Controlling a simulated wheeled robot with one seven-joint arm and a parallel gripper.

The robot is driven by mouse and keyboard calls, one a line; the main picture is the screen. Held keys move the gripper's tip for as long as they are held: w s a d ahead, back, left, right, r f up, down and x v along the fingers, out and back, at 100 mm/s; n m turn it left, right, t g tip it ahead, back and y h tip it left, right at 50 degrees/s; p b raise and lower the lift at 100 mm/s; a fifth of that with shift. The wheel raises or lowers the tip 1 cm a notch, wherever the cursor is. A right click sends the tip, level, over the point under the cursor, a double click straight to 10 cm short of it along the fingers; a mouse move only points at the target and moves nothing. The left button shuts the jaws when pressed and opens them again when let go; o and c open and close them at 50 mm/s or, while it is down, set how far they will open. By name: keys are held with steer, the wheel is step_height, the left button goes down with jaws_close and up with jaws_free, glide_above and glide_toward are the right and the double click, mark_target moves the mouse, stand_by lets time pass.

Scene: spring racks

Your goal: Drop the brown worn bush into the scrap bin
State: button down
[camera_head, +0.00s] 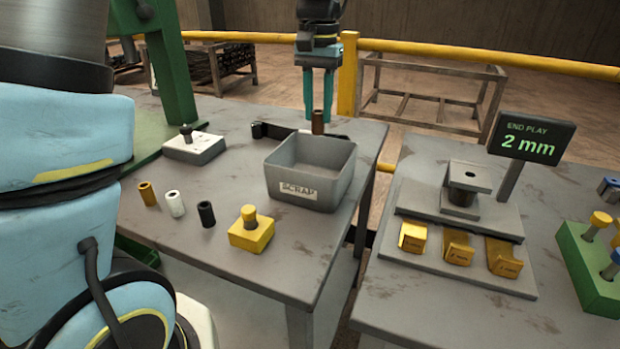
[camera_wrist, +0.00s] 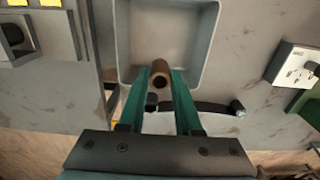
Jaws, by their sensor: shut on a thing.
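The brown worn bush (camera_head: 318,122) is held upright between the tips of my gripper (camera_head: 318,112), at the back edge of the scrap bin. In the wrist view the bush (camera_wrist: 160,73) shows its round end and bore between the two teal fingers (camera_wrist: 160,85). The scrap bin (camera_head: 312,191) is a grey open box with a SCRAP label on its front. Its inside looks empty in the part that shows. In the wrist view the bush overlaps the near part of the bin (camera_wrist: 209,75). The gap between the bush and the bin cannot be told exactly.
On the same table stand a tan bush (camera_head: 147,193), a white bush (camera_head: 174,203), a black bush (camera_head: 206,214) and a yellow block with a pin (camera_head: 251,233). A second table at right bears a "2 mm" display (camera_head: 531,140).

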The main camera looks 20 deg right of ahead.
steer(key=c, duration=0.5)
jaws_free()
steer(key=shift+r, duration=0.1)
step_height(320, 180, up, 11)
steer(key=shift+f+b, duration=0.15)
steer(key=shift+b, duration=0.25)
steer(key=shift+s, duration=0.1)
